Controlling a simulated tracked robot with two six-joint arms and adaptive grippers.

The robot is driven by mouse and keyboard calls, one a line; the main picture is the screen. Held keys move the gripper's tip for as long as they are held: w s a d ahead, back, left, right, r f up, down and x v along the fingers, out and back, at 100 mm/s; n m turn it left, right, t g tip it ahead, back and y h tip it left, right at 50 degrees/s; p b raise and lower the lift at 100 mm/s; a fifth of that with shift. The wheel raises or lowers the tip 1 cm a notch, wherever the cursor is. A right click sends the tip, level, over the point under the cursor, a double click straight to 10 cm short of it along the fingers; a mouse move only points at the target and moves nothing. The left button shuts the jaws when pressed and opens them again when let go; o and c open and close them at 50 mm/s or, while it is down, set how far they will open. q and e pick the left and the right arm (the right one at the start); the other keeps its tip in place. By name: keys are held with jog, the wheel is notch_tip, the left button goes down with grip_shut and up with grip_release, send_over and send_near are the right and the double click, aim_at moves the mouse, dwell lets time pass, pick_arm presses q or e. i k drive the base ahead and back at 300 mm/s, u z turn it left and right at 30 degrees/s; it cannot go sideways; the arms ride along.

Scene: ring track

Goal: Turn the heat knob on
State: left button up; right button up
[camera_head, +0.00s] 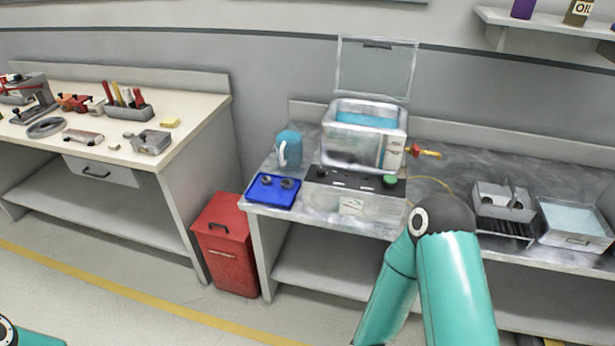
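A control panel (354,185) with a dark top lies at the front of the metal bench, before a clear-sided bath (363,140) with blue liquid and a raised lid. A small dark knob (322,171) is at the panel's left, and a green knob or button (389,181) is at its right. I cannot read which control is the heat knob or how it is set. Neither gripper is in view. My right arm's teal links and dark elbow stand in front of the bench, right of the panel. Only a bit of my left arm shows at the bottom left corner.
A blue tray (263,201) with small dark parts and a blue jug (289,148) stand left of the panel. A red-and-yellow valve (423,153) sticks out right of the bath. A red bin (227,262) stands between the benches. The floor in front is clear.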

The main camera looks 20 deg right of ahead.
aim_at(321, 172)
jog(key=z, duration=0.15)
jog(key=i, duration=0.9)
jog(key=u, duration=0.05)
